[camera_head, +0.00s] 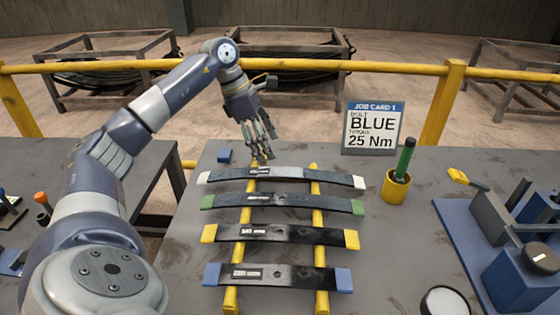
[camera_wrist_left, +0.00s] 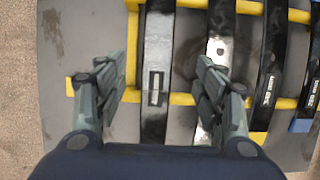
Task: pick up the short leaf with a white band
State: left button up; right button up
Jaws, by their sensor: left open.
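The leaf with white bands (camera_head: 290,173) is a dark, slightly bowed strip with white ends, lying farthest back across two yellow rails (camera_head: 317,218). In the left wrist view this leaf (camera_wrist_left: 156,70) runs up the picture between my fingers; its white ends are not clear there. My left gripper (camera_head: 262,159) is open, pointing down near the leaf's left half. In the left wrist view the gripper (camera_wrist_left: 157,75) has one finger on each side of the leaf, with no contact visible. The right finger overlaps the neighbouring leaf in the picture.
Leaves with green (camera_head: 280,202), yellow (camera_head: 285,236) and blue ends (camera_head: 275,275) lie nearer on the rails. A job card (camera_head: 373,128) reading BLUE stands behind right. A yellow cup (camera_head: 396,188) holds a green-handled tool. A small blue block (camera_head: 225,155) lies left of the gripper.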

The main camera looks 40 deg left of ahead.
aim_at(280, 170)
pick_arm(q)
jog(key=shift+w+f, duration=0.15)
jog(key=shift+f, duration=0.05)
jog(key=x, duration=0.4)
jog(key=shift+d+f, duration=0.15)
jog(key=shift+d, duration=0.15)
jog(key=x, duration=0.1)
jog(key=p+x, duration=0.1)
jog(key=x, duration=0.2)
jog(key=shift+w+a+f, duration=0.1)
jog(key=shift+a+f, duration=0.1)
jog(key=shift+f, duration=0.25)
jog(key=shift+w+f, duration=0.15)
jog(key=shift+f, duration=0.3)
jog(key=c, duration=1.3)
jog(key=shift+r, duration=0.2)
jog(key=shift+w, duration=0.1)
pick_arm(e)
jog(key=shift+s+d+r, duration=0.15)
jog(key=shift+s+r, duration=0.15)
jog(key=shift+r, duration=0.45)
